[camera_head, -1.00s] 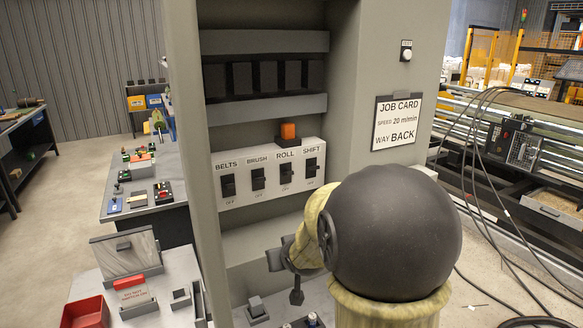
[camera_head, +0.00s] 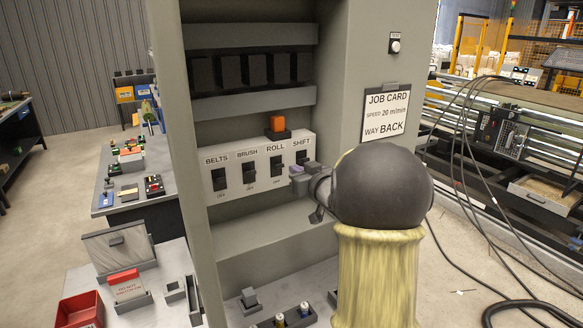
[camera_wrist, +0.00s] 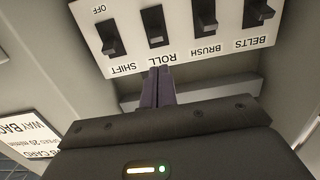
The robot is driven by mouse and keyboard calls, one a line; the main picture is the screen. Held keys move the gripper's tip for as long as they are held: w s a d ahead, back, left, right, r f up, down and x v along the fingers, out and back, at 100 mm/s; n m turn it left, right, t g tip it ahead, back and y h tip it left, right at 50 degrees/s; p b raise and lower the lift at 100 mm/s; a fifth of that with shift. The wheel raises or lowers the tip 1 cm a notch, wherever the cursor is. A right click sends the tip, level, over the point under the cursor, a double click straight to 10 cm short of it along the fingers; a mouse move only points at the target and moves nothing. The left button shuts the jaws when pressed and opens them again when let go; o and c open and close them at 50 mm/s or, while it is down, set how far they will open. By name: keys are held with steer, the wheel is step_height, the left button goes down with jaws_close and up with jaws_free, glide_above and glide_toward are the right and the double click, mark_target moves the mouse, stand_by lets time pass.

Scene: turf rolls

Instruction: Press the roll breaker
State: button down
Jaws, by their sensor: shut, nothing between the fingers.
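The roll breaker (camera_head: 275,165) is a black rocker lever on a white panel (camera_head: 225,193) in the grey cabinet. It stands between the brush breaker (camera_head: 248,172) and the shift breaker (camera_head: 301,158). In the wrist view the panel is upside down, and the roll breaker (camera_wrist: 155,24) is at the top. My gripper (camera_head: 295,172) is shut and empty, its tips just right of the roll breaker. In the wrist view my gripper's tips (camera_wrist: 160,73) lie at the ROLL label. I cannot tell whether they touch the panel.
An orange button (camera_head: 277,123) on a black base stands on the panel's top. The belts breaker (camera_head: 219,180) is at its left end. A job card (camera_head: 385,113) hangs on the cabinet's right side. A ledge with small parts lies below.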

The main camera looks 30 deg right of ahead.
mark_target(279, 166)
steer(key=w+p, duration=0.1)
steer(key=w, duration=0.5)
steer(key=w+f+p, duration=0.1)
steer(key=w, duration=0.2)
steer(key=shift+a+p, duration=0.2)
steer(key=shift+p, duration=0.15)
steer(key=shift+a, duration=0.1)
steer(key=shift+w+a+f+b, duration=0.1)
steer(key=shift+f+b, duration=0.05)
steer(key=shift+b, duration=0.25)
steer(key=shift+f+b, duration=0.1)
steer(key=shift+b, duration=0.2)
steer(key=shift+w+t+b, duration=0.1)
steer(key=shift+t+b, duration=0.2)
